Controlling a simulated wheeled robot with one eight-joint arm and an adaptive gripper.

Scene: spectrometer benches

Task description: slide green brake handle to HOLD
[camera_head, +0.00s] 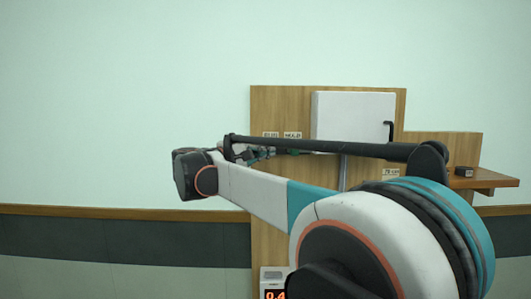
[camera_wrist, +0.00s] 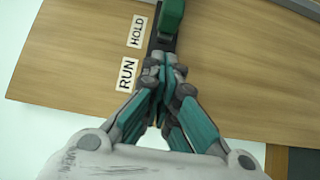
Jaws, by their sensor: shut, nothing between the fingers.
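The green brake handle (camera_wrist: 172,16) is at the top of the wrist view, on a dark slide bar (camera_wrist: 161,42) on the wooden panel. It sits level with the upper part of the HOLD label (camera_wrist: 138,31) and above it, away from the RUN label (camera_wrist: 127,74). My gripper (camera_wrist: 164,64) is shut and empty, its fingertips over the bar beside the RUN label, below the handle with a gap in the picture. The fingers hide the bar's lower part. In the head view my gripper (camera_head: 266,153) is small and partly hidden by my arm.
The wooden panel (camera_head: 260,107) carries a white cabinet (camera_head: 352,108) with a dark handle (camera_head: 390,131). A wooden shelf (camera_head: 487,181) at the right holds a small dark object (camera_head: 464,171). A box with a red display (camera_head: 274,285) is low on the panel. The wall at left is clear.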

